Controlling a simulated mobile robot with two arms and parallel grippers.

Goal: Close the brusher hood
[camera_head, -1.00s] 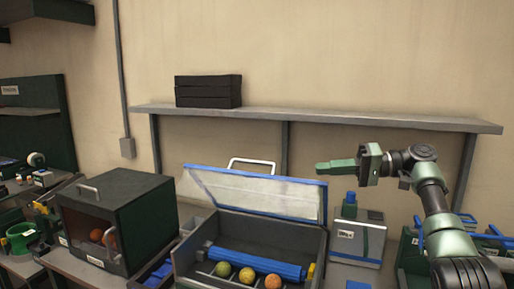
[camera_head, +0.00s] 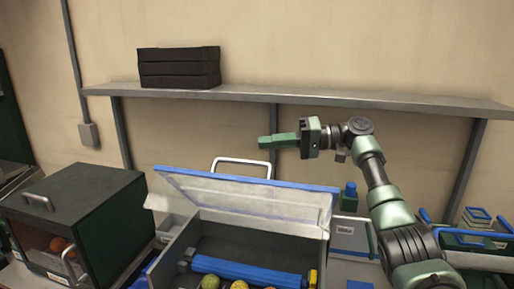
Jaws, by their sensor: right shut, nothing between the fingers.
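The brusher hood (camera_head: 245,198) is a clear panel with a blue frame and a metal handle (camera_head: 241,165) at its top edge. It stands raised over the grey brusher box (camera_head: 318,265). Inside the box lie a blue roller (camera_head: 248,272) and several round fruits (camera_head: 239,285), cut off by the bottom edge of the view. My right gripper (camera_head: 268,142) is shut and empty. It points left, above and behind the hood's top edge in the picture, near the handle; I cannot tell whether they touch. My left gripper is not in view.
A dark green cabinet (camera_head: 100,200) with orange fruits inside stands left of the brusher. A wall shelf (camera_head: 300,99) with black crates (camera_head: 179,68) runs behind. A white-grey box (camera_head: 350,236) with a blue-topped item stands right of the hood.

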